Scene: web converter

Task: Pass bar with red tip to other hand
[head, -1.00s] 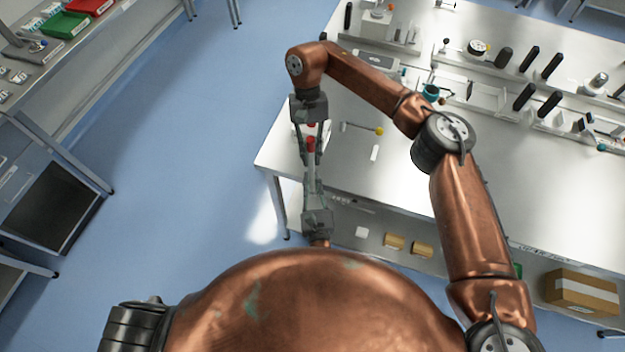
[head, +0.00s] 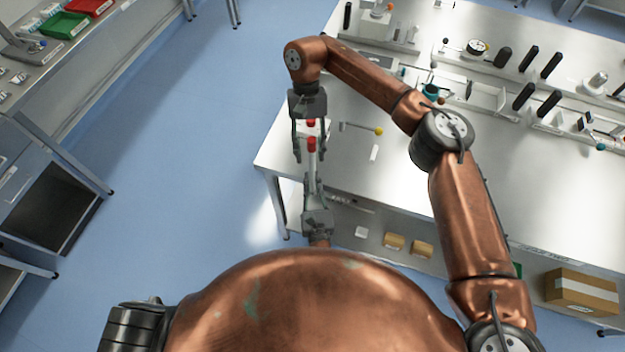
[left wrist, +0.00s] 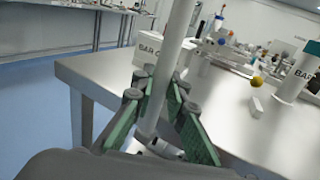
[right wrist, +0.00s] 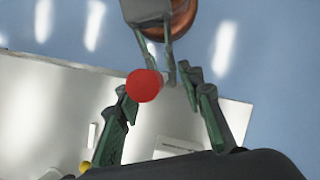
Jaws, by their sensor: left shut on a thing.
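The grey bar (head: 312,160) has a red tip (head: 312,143) and stands roughly upright off the table's front left corner. My left gripper (head: 313,178) is shut on the bar's lower part; the left wrist view shows the bar (left wrist: 172,50) between its green-padded fingers. My right gripper (head: 311,152) points down from above, its fingers spread on either side of the tip with gaps. In the right wrist view the red tip (right wrist: 144,86) lies between the open fingers, nearer one of them, with my left gripper beyond it.
The metal table (head: 350,175) lies to the right, its corner close to both grippers. A yellow-ended lever (head: 379,131) stands on it. A white box marked BAR (left wrist: 147,58) sits near the corner. The blue floor to the left is clear.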

